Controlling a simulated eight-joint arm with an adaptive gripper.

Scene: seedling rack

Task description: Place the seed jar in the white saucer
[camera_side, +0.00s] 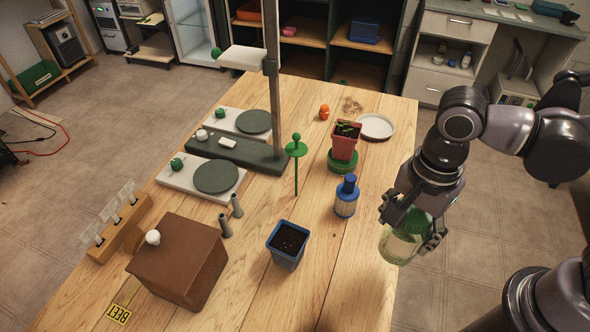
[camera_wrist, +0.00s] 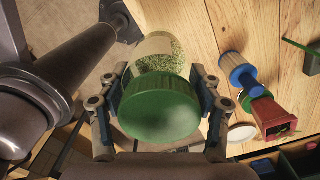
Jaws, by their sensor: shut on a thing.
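My gripper (camera_side: 411,222) is shut on the seed jar (camera_side: 396,246), a clear greenish jar with a green lid. The jar is tilted and held in the air near the table's right edge. In the wrist view the jar's green lid (camera_wrist: 160,108) sits between the two fingers, with green seeds showing through the clear wall beyond it. The white saucer (camera_side: 377,127) lies empty at the far right of the table, well apart from my gripper. It also shows in the wrist view (camera_wrist: 242,132), partly hidden by the finger.
A red pot with a seedling (camera_side: 346,140) on a green base stands just left of the saucer. A blue-topped bottle (camera_side: 346,196) and a blue pot (camera_side: 288,244) stand nearer. A green-topped stake (camera_side: 296,150) and tall stand (camera_side: 272,90) rise to the left.

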